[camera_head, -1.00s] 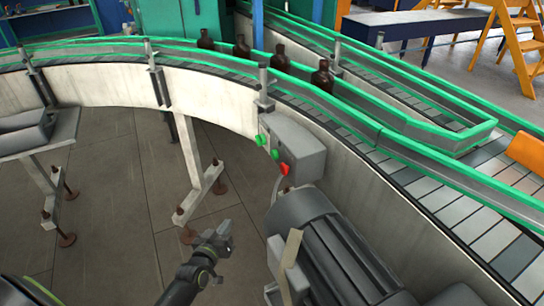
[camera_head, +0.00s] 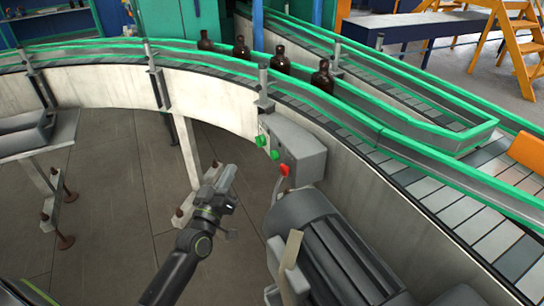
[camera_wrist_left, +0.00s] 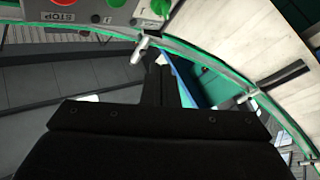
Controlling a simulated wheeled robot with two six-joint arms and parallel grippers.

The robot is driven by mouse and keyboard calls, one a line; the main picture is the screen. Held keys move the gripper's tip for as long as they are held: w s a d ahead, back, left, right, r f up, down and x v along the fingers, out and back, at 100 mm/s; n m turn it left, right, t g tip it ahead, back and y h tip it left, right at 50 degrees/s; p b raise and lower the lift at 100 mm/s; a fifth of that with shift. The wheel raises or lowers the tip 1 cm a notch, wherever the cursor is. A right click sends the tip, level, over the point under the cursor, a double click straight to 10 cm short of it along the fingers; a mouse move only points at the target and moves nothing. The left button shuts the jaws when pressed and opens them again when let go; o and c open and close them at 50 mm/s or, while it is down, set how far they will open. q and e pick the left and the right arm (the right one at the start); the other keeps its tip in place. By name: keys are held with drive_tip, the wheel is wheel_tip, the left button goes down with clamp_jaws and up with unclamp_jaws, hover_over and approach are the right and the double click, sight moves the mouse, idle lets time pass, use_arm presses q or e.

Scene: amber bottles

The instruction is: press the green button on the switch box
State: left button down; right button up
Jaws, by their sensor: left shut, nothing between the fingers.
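The grey switch box (camera_head: 300,150) is fixed to the side of the curved conveyor. On its face are two green buttons, an upper left one (camera_head: 261,141) and a lower one (camera_head: 275,155), with a red button (camera_head: 284,169) below them. My left gripper (camera_head: 227,179) is shut and empty, below and to the left of the box, apart from the buttons. In the left wrist view the shut fingers (camera_wrist_left: 158,80) point up toward the box. There the red button (camera_wrist_left: 63,2) sits by a STOP label, with a green button (camera_wrist_left: 115,2) to its right. My right gripper is not in view.
Several amber bottles (camera_head: 322,76) stand on the green-railed conveyor (camera_head: 420,185) behind the box. A grey ribbed motor (camera_head: 325,245) sits just below the box. A conveyor support leg (camera_head: 187,150) stands left of my gripper. Open floor lies to the left.

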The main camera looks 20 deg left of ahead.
sight(274, 156)
use_arm(q)
drive_tip(key=w+d, duration=0.6)
drive_tip(key=shift+w+b, duration=0.3)
drive_tip(key=shift+b, duration=0.05)
idle(0.3)
idle(1.6)
drive_tip(key=shift+w, duration=0.1)
drive_tip(key=shift+w+d, duration=0.2)
